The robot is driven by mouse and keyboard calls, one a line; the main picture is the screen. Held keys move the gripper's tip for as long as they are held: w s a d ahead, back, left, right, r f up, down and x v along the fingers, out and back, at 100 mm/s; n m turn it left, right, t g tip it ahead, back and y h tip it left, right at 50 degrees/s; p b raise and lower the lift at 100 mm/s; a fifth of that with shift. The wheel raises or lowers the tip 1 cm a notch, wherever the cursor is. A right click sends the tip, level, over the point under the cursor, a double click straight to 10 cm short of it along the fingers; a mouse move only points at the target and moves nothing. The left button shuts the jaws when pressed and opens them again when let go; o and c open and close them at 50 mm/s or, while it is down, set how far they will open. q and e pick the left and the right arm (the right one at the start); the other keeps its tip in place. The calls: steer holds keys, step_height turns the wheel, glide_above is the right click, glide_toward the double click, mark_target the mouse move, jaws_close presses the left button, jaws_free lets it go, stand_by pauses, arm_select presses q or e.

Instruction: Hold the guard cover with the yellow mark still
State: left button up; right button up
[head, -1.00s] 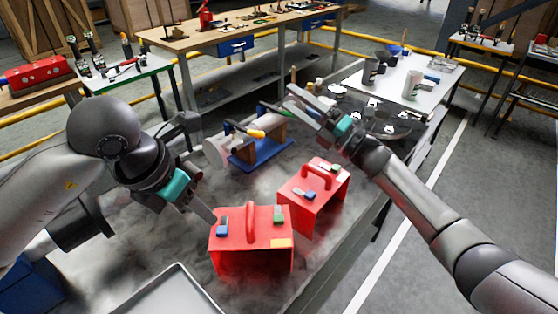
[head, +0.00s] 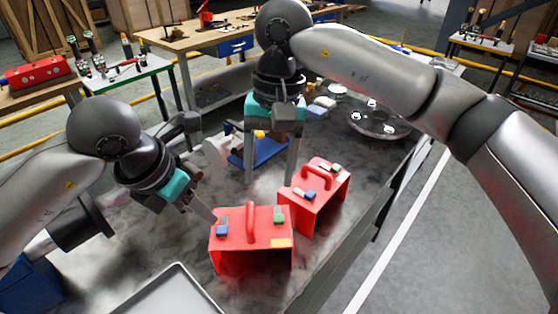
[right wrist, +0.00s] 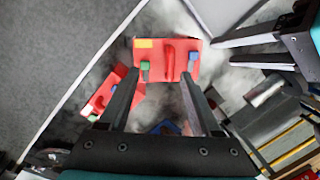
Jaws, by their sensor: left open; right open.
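The red guard cover with the yellow mark (head: 228,240) stands on the grey bench, its yellow patch at the front right corner of its top. It has a raised red handle, a blue block and a green block on top. In the right wrist view this cover (right wrist: 176,72) lies beyond my fingertips. My right gripper (head: 270,182) is open and empty, pointing down above and behind the cover, apart from it. My left gripper (head: 205,205) is open beside the cover's left edge; whether it touches cannot be told. The left fingers also show in the right wrist view (right wrist: 224,53).
A second red cover (head: 325,205) without a visible yellow mark stands close behind to the right. A blue stand (head: 262,158) is partly hidden behind my right gripper. A grey tray (head: 172,292) lies at the front. A round dark plate (head: 378,122) is at the back right.

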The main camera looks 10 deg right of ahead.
mark_target(279, 231)
steer(key=shift+n+t+h, duration=0.4)
steer(key=shift+h, duration=0.3)
steer(key=f, duration=0.5)
steer(key=d+f, duration=0.1)
steer(key=f, duration=0.8)
steer(key=shift+w+d+f, duration=0.3)
steer(key=shift+d+f, duration=0.05)
steer(key=shift+d, duration=0.05)
jaws_close()
steer(key=c, duration=0.5)
jaws_free()
